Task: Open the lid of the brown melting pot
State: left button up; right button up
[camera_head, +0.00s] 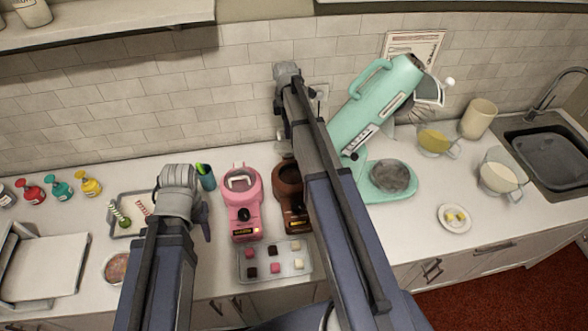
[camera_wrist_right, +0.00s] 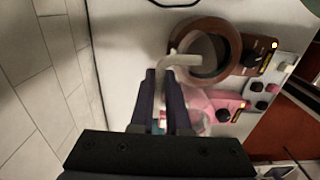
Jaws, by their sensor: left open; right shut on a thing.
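The brown melting pot (camera_head: 288,190) stands on the counter, partly hidden by my right arm in the head view. The right wrist view shows its round brown rim (camera_wrist_right: 232,42) and a dark grey middle. I cannot tell whether that middle is the lid or the inside. A cream curved handle (camera_wrist_right: 187,60) reaches over the rim. My right gripper (camera_wrist_right: 166,73) is shut on this handle at the pot's edge. My left gripper (camera_head: 205,227) is open, left of the pink pot and mostly hidden by its own wrist.
A pink melting pot (camera_head: 243,205) stands close beside the brown one. A tray of chocolate pieces (camera_head: 274,273) lies in front. A teal mixer (camera_head: 375,110) stands to the right. A small tray (camera_head: 122,231) and a cup of tools (camera_head: 206,180) are to the left.

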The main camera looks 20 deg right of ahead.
jog(key=shift+w+d+f, duration=0.15)
jog(key=shift+w+f, duration=0.05)
jog(key=shift+w, duration=0.3)
jog(key=shift+w+d+f, duration=0.1)
jog(key=shift+w+f, duration=0.05)
jog(key=shift+w, duration=0.45)
jog(key=shift+w+d+f+b, duration=0.15)
jog(key=shift+w+f+b, duration=0.15)
jog(key=shift+w+b, duration=0.15)
jog(key=shift+w+d+f+b, duration=0.1)
jog(key=shift+w+f+b, duration=0.2)
jog(key=shift+w, duration=0.2)
jog(key=o, duration=1.3)
jog(key=shift+r, duration=0.1)
